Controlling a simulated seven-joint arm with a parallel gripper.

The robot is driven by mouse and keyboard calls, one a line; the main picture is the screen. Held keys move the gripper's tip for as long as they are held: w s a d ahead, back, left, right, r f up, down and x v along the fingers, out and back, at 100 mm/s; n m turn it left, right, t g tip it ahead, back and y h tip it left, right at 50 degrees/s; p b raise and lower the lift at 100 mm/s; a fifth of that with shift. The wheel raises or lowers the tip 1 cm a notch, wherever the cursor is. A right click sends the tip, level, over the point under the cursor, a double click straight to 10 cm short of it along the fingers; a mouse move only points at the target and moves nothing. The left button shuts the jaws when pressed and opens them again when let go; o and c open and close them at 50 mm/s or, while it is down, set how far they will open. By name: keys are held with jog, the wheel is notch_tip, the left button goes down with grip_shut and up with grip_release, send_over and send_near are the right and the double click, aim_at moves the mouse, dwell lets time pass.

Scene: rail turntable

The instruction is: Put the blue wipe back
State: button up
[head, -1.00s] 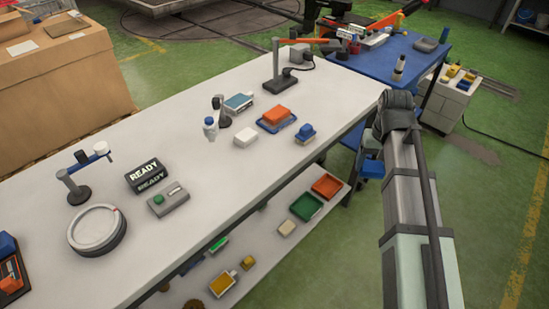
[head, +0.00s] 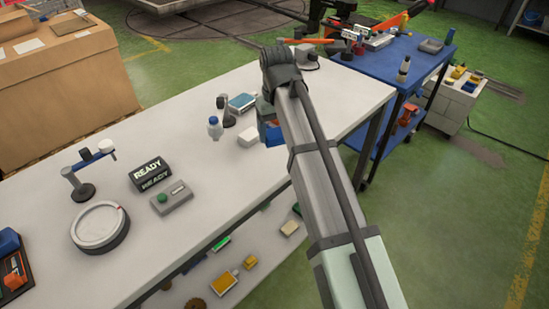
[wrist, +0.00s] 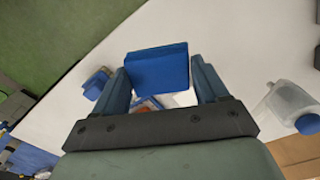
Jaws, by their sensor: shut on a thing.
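My gripper (wrist: 160,80) is shut on a blue block, the blue wipe (wrist: 157,68), which sits between the two fingers in the wrist view. In the head view my gripper (head: 268,112) is over the white table, with a bright blue part of the wipe (head: 274,136) showing below it. Behind the fingers in the wrist view is part of an orange piece on a blue tray (wrist: 151,104), mostly hidden. A small blue block with a pale base (wrist: 97,84) stands to the left. My arm hides the tray in the head view.
A white block (head: 248,136) and a blue-capped bottle (head: 215,128) stand left of my gripper. The bottle also shows in the wrist view (wrist: 288,100). A grey stand (head: 227,113) and a blue-topped box (head: 242,102) are close behind.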

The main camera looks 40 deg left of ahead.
aim_at(275, 130)
jog(key=shift+w+a+r+n, duration=0.55)
jog(key=shift+a+r, duration=0.15)
jog(key=shift+a, duration=0.15)
jog(key=shift+w+a+n, duration=0.1)
jog(key=shift+n, duration=0.25)
jog(key=n, duration=0.3)
jog(key=shift+s+d, duration=0.2)
jog(key=shift+d, duration=0.15)
jog(key=shift+f, duration=4.95)
jog(key=shift+f, duration=0.15)
jog(key=o, duration=1)
notch_tip(275, 130, up, 12)
jog(key=shift+r, duration=0.2)
